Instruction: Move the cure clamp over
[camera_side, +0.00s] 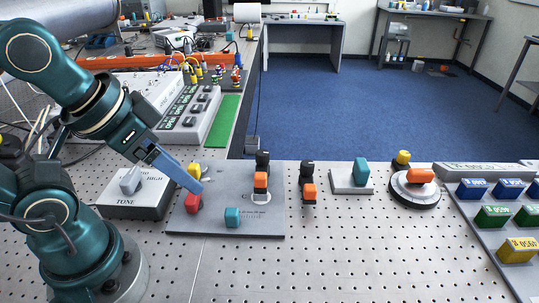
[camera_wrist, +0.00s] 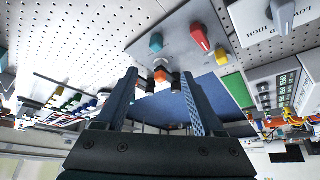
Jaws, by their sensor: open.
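No label that reads as cure clamp is legible, so I cannot tell which part it is. A grey plate (camera_side: 225,195) bears a red knob (camera_side: 193,203), a yellow knob (camera_side: 194,170), a teal knob (camera_side: 232,217) and an orange-and-black piece (camera_side: 261,182) by a pale ring. My gripper (camera_side: 199,187) is open above the plate's left part, its blue fingers overlapping the red and yellow knobs in the side view. In the wrist view my gripper (camera_wrist: 159,73) has its fingers apart, with an orange knob (camera_wrist: 160,75) seen between them. I see nothing held.
Another orange-and-black piece (camera_side: 308,188), a teal handle (camera_side: 361,171) on a white plate and an orange handle (camera_side: 420,175) on a round base stand to the right. A tone box (camera_side: 135,195) is left. A button panel (camera_side: 483,200) is far right. The front perforated table is clear.

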